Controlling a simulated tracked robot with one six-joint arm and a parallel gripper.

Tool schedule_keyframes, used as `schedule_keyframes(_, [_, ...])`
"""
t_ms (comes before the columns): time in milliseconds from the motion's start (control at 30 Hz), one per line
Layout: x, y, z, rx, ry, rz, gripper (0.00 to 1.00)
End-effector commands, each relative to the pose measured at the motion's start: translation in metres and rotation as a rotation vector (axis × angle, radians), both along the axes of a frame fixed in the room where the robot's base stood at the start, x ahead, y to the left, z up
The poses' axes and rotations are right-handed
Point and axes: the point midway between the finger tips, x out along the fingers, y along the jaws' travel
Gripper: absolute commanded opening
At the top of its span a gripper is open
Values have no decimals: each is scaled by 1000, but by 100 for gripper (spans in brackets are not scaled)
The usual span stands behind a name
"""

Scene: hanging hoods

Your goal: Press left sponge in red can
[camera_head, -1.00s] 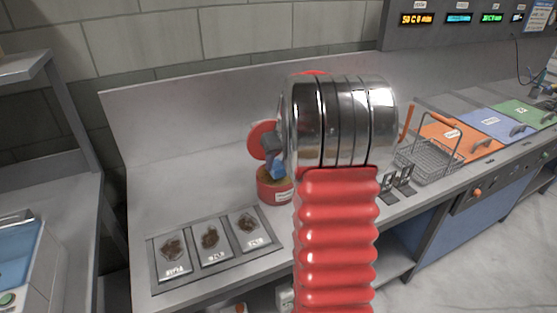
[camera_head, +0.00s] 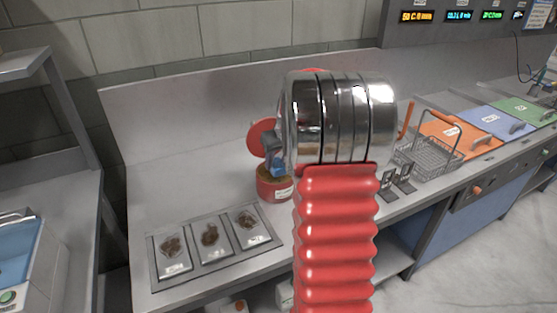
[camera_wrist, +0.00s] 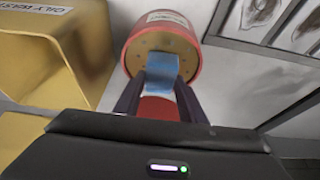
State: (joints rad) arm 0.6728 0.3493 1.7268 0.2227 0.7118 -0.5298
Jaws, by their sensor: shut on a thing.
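The red can (camera_head: 273,188) stands on the steel counter left of my arm, with its round red lid (camera_head: 262,137) raised behind it. In the wrist view the red can (camera_wrist: 183,25) has a tan, perforated top. My gripper (camera_wrist: 160,88) is shut on a blue sponge (camera_wrist: 163,68), whose end is at the can's perforated top; I cannot tell how hard it presses. In the head view the blue sponge (camera_head: 278,171) shows just over the can, and my arm hides part of both.
A steel tray (camera_head: 190,275) with several brown-stained pieces lies left of the can. A yellow bin marked oily waste (camera_wrist: 50,55) shows in the wrist view. A wire basket (camera_head: 430,158) and coloured lids (camera_head: 460,135) are at the right.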

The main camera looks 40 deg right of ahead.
Motion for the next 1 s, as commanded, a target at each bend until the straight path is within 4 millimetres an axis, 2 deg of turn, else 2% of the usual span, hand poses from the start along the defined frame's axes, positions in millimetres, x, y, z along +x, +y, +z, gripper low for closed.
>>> schedule_keyframes(1000, [0,0,-6,0,0,1,19])
